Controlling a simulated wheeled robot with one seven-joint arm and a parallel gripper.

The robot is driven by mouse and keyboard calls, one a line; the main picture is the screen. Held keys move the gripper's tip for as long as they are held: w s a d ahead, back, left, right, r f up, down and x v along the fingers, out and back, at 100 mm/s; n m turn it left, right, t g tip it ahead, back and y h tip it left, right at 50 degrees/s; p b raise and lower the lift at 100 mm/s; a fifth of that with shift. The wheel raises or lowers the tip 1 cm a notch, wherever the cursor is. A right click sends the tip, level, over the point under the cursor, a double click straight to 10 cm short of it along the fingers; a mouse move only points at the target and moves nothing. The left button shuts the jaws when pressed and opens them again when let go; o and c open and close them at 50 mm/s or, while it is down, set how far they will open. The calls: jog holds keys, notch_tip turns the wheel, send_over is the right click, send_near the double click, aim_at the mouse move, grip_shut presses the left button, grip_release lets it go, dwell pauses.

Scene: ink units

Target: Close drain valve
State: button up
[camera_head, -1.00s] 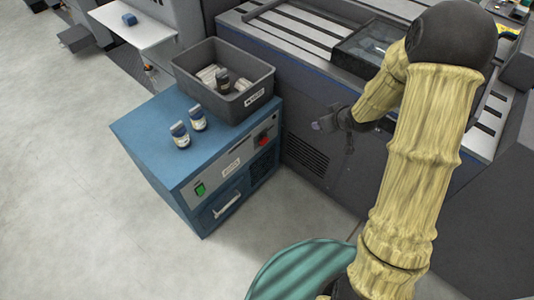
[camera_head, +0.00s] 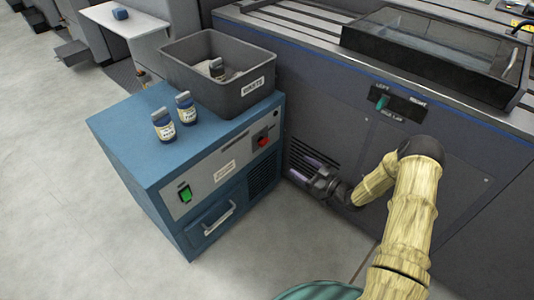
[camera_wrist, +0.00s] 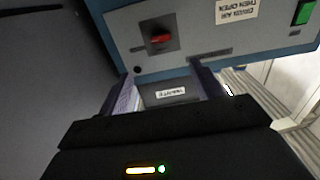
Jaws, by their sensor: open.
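The blue ink unit (camera_head: 165,165) stands left of my gripper. A red handle (camera_head: 263,140) on a dark plate sits high on its front, at the right; I cannot read whether it is the drain valve. In the wrist view the red handle (camera_wrist: 160,39) lies across its plate, beyond my fingers, and the picture is upside down. My gripper (camera_head: 302,168) is open and empty, in front of the dark machine, right of the unit's front and apart from the handle. It also shows in the wrist view (camera_wrist: 167,88).
The unit's front has a green switch (camera_head: 185,194), a drawer handle (camera_head: 218,218) and a label (camera_wrist: 237,10). A grey bin (camera_head: 190,75) and two small bottles (camera_head: 175,115) stand on top. The dark machine (camera_head: 340,120) has a green lever (camera_head: 382,102). Floor at left is clear.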

aim_at(266, 144)
jog(key=shift+r, duration=0.1)
jog(key=b+x, duration=0.5)
jog(key=x, duration=1.1)
jog(key=shift+w+a, duration=0.1)
jog(key=shift+a, duration=0.05)
jog(key=shift+w+a, duration=0.4)
jog(key=shift+a, duration=0.05)
jog(key=c, duration=1)
